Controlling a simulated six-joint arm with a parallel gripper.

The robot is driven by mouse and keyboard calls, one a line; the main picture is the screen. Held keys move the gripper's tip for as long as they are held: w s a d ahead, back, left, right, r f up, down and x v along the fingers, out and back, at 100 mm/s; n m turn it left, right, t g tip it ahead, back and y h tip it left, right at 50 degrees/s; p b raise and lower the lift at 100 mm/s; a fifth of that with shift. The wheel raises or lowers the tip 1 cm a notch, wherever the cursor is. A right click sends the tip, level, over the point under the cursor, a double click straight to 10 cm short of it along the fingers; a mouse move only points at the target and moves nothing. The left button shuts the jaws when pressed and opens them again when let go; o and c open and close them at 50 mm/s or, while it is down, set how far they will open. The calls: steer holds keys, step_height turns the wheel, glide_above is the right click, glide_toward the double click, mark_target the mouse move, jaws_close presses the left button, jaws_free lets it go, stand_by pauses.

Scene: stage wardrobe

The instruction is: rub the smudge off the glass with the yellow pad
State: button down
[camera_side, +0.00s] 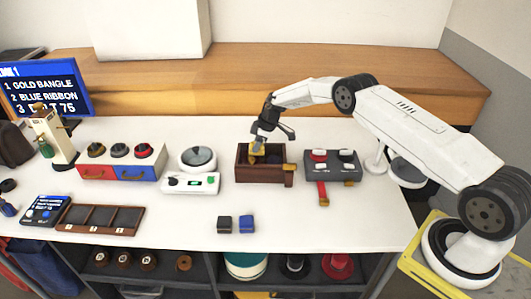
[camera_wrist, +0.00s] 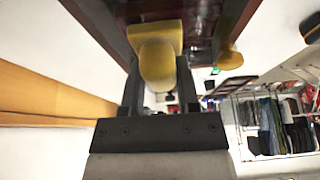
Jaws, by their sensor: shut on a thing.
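My gripper (camera_side: 257,143) is shut on the yellow pad (camera_side: 256,150) at the dark brown wooden case (camera_side: 244,173) in the middle of the table. In the wrist view the yellow pad (camera_wrist: 160,55) sits between my two fingers, against or very close to the dark reddish-brown case (camera_wrist: 120,12); I cannot tell whether they touch. A brass-coloured knob-like part (camera_wrist: 229,57) is just right of the pad. I cannot clearly make out the glass or a smudge; the pad and gripper cover part of the case.
A white scale (camera_side: 190,184) with a round pan stands left of the case. The table front right is clear.

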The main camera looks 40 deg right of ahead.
steer(key=shift+s+d, duration=2.85)
steer(key=shift+s, duration=0.05)
steer(key=shift+w+a+f, duration=0.1)
steer(key=shift+w+a, duration=3.4)
steer(key=shift+a, duration=0.05)
step_height(320, 180, up, 2)
steer(key=shift+w+r, duration=0.1)
steer(key=shift+r, duration=3.05)
